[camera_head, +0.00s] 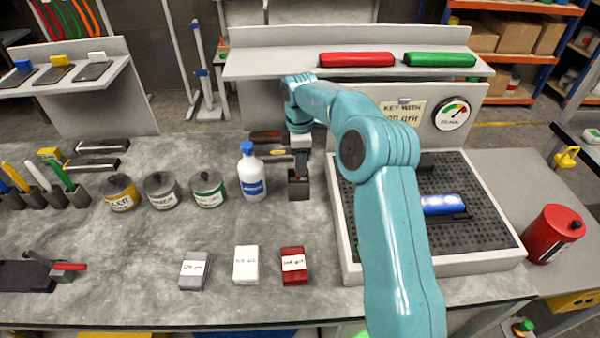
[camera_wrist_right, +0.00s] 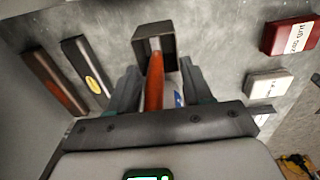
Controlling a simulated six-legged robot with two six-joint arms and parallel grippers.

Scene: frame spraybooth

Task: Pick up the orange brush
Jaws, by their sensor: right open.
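The orange brush (camera_wrist_right: 155,82) shows in the right wrist view as a long orange handle, with its far end in a dark square holder (camera_wrist_right: 168,42). My right gripper (camera_wrist_right: 160,78) is open, with one finger on each side of the handle; I cannot tell whether either touches it. In the head view my right gripper (camera_head: 300,160) points down just above the dark holder (camera_head: 299,188), right of the white bottle (camera_head: 251,172). The brush cannot be made out there, behind the gripper. My left gripper is not in view.
Several cans (camera_head: 160,190) stand left of the bottle. A brown-handled tool (camera_wrist_right: 52,82) and a dark one with a yellow label (camera_wrist_right: 88,70) lie beside the holder. Three small blocks, one red (camera_head: 293,266), lie in front. A rimmed perforated tray (camera_head: 440,268) is at right.

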